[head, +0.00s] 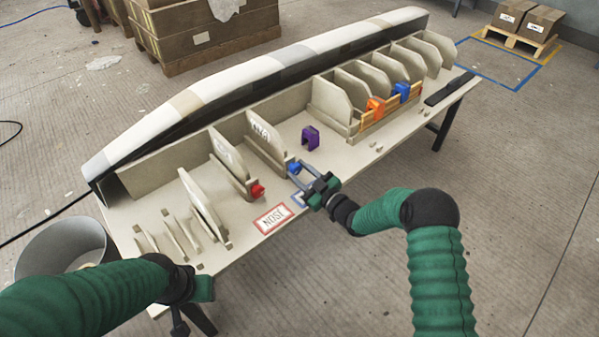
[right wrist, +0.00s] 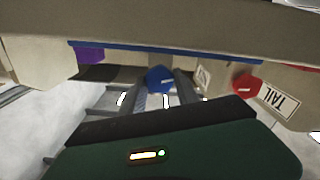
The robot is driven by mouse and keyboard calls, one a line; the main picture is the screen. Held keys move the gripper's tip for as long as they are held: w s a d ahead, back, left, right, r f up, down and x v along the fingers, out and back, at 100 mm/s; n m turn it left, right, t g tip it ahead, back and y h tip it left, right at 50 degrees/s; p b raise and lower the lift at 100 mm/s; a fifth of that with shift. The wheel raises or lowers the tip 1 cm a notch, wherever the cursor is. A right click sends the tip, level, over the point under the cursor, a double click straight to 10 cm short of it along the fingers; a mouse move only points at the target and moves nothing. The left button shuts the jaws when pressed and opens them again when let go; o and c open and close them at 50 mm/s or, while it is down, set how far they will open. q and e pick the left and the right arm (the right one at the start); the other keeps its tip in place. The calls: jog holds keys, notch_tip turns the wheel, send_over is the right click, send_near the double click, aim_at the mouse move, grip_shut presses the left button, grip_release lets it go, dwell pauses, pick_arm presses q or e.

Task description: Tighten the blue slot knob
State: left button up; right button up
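The blue slot knob (head: 295,168) sits at the front end of an upright panel (head: 266,140), near the table's front edge. In the right wrist view the blue knob (right wrist: 159,79) shows a pale slot mark on its face. My right gripper (head: 306,178) reaches it from the front, with its fingers apart on either side of the knob. Whether the fingers touch it I cannot tell. In the right wrist view the fingers (right wrist: 163,95) flank the knob. My left gripper (head: 202,288) is low at the table's left front end, away from the knob, its fingers hidden.
A red knob (head: 257,191) is on the panel to the left. A purple piece (head: 310,138) stands to the right. The long mould (head: 270,75) runs along the back. A NOSE label (head: 273,218) lies in front.

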grip_shut()
jog(key=shift+m, duration=0.3)
jog(key=shift+r+m+p, duration=0.1)
jog(key=shift+m+p, duration=0.65)
jog(key=shift+m, duration=0.45)
jog(key=shift+d+m+p, duration=0.1)
jog(key=shift+m+p, duration=0.45)
jog(key=shift+m, duration=1.35)
jog(key=o, duration=0.6)
grip_release()
jog(key=shift+w, duration=0.1)
jog(key=shift+o, duration=0.2)
